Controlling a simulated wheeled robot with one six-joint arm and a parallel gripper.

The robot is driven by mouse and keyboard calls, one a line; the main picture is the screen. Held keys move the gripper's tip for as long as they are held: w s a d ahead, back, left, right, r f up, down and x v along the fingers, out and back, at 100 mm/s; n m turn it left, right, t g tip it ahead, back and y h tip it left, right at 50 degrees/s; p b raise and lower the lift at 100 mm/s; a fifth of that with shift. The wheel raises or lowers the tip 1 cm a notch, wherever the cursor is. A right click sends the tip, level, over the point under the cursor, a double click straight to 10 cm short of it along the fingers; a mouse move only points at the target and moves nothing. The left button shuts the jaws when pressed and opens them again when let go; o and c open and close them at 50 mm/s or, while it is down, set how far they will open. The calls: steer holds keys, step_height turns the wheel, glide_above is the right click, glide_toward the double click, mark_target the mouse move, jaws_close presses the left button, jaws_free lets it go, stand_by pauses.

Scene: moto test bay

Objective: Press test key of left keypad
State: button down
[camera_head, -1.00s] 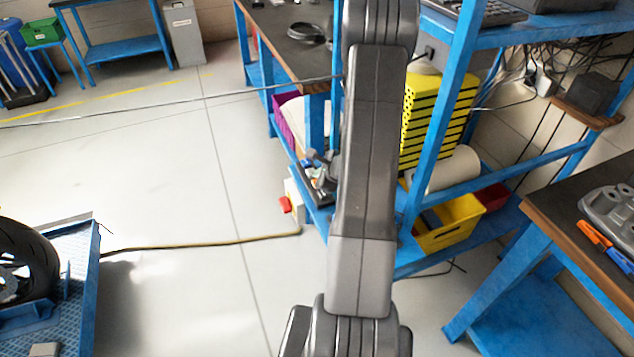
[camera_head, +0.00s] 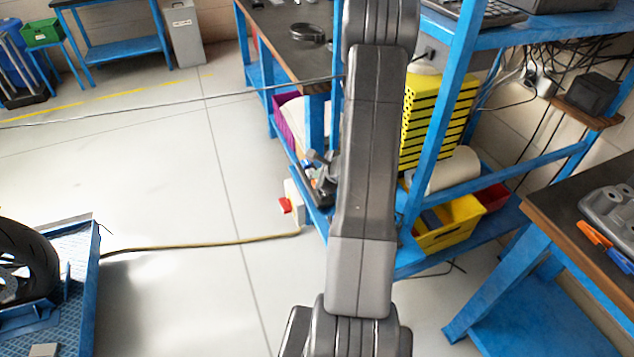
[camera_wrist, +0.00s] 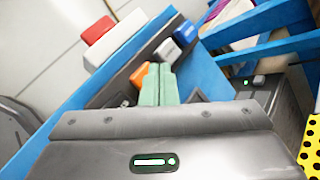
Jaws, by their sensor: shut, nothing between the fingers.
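My gripper (camera_wrist: 158,85) shows in the wrist view with its two pale green fingers together and nothing between them. Its tips point at a dark surface with a blue border (camera_wrist: 55,113). An orange block (camera_wrist: 139,76) sits just left of the fingertips; I cannot tell whether they touch. A pale grey block (camera_wrist: 167,50) and a blue block (camera_wrist: 186,33) lie beyond the tips. I cannot make out a labelled test key or tell which of these belongs to the left keypad. In the head view my arm hides most of this spot, and I cannot pick out the gripper there.
Blue posts (camera_head: 440,120), yellow stacked trays (camera_head: 425,120) and a yellow bin (camera_head: 450,222) crowd the right.

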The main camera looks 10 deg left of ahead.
steer(key=shift+f, duration=0.2)
stand_by(0.5)
steer(key=shift+f+b, duration=0.25)
steer(key=shift+b, duration=0.45)
steer(key=shift+f+b, duration=0.45)
steer(key=shift+b, duration=0.15)
stand_by(0.3)
steer(key=shift+r, duration=0.1)
stand_by(0.4)
steer(key=shift+r+p, duration=0.6)
steer(key=shift+r, duration=0.25)
steer(key=shift+r+p, duration=1.9)
steer(key=shift+r, duration=0.6)
steer(key=shift+f, duration=0.15)
